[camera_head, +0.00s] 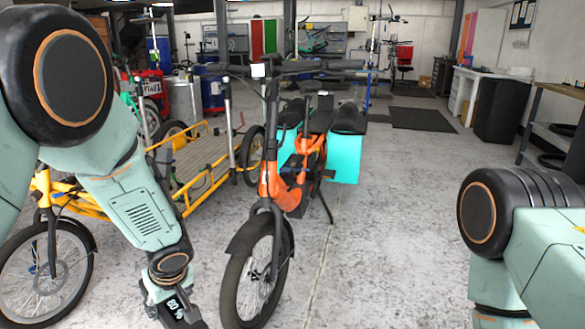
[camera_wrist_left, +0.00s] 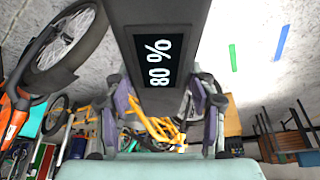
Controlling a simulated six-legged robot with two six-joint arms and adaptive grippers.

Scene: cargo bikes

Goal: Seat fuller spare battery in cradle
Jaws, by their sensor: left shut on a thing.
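My left gripper (camera_head: 172,296) is low in the head view, left of the orange bike's front wheel. It is shut on a dark battery (camera_head: 188,311), whose lit display reads 80 %. In the left wrist view the battery (camera_wrist_left: 158,45) lies between the two fingers (camera_wrist_left: 160,100), with the same reading sideways. The orange cargo bike (camera_head: 275,180) stands upright in the middle of the head view. I cannot make out a battery cradle or another spare battery. My right arm shows at the right edge, but its gripper is out of frame.
A yellow cargo bike (camera_head: 190,160) with a slatted deck stands behind my left arm. Turquoise panniers (camera_head: 345,157) hang on the orange bike. Open concrete floor (camera_head: 395,230) lies to its right. A black bin (camera_head: 500,112) and a workbench (camera_head: 555,90) stand along the right wall.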

